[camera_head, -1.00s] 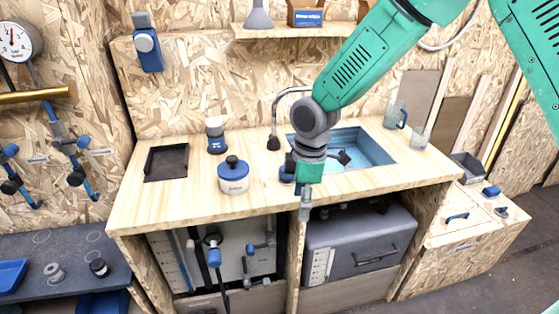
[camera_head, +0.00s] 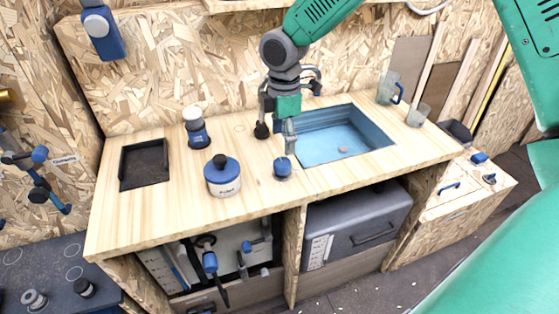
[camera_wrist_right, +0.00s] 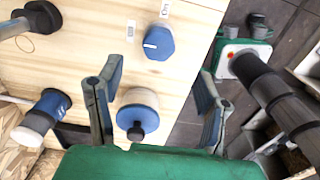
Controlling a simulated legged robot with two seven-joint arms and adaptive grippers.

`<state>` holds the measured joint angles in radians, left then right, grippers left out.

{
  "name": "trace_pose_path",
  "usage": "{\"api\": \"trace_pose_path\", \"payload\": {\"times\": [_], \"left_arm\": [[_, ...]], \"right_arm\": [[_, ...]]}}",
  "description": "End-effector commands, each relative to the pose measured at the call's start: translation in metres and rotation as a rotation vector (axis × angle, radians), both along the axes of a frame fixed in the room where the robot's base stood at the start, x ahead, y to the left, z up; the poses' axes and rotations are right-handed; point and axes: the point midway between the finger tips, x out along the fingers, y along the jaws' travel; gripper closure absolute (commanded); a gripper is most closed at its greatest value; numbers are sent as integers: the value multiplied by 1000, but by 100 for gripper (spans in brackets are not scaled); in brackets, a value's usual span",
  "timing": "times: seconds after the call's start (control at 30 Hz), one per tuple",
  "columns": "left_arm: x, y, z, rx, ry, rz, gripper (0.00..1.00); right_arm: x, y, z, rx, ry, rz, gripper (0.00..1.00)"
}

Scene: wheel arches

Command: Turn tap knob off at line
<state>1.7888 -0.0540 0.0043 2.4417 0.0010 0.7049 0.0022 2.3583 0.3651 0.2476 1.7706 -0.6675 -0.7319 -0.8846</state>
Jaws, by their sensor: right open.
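The tap knob (camera_head: 282,168) is a blue round knob on the wooden counter, in front of the sink's left end. In the right wrist view the knob (camera_wrist_right: 158,43) shows a white line on its top pointing left in the picture, toward a small label (camera_wrist_right: 130,31); another label (camera_wrist_right: 165,8) lies above it. The lettering is too small to read surely. My right gripper (camera_head: 290,150) hangs just above and behind the knob, pointing down. In the wrist view its fingers (camera_wrist_right: 158,75) are apart, with nothing between them. My left gripper is out of view.
The tap (camera_head: 262,130) stands beside the blue sink (camera_head: 340,135), partly hidden by my gripper. A blue-lidded pot (camera_head: 222,177) stands left of the knob, with a blue-and-white bottle (camera_head: 197,128) and black tray (camera_head: 144,164) farther left. Glass cups (camera_head: 418,115) stand at the right.

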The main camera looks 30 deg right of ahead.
Motion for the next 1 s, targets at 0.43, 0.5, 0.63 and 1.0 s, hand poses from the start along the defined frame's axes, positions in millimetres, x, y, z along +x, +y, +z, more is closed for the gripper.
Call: {"api": "trace_pose_path", "payload": {"times": [0.43, 0.5, 0.63, 1.0], "left_arm": [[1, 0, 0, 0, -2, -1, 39], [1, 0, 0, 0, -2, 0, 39], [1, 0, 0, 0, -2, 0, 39], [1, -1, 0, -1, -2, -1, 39]], "right_arm": [[-1, 10, -72, -11, 1, 0, 39], [-1, 10, -77, -9, 0, 0, 39], [0, 5, -81, -5, -1, -1, 39], [0, 3, -82, -3, -1, -2, 88]]}}
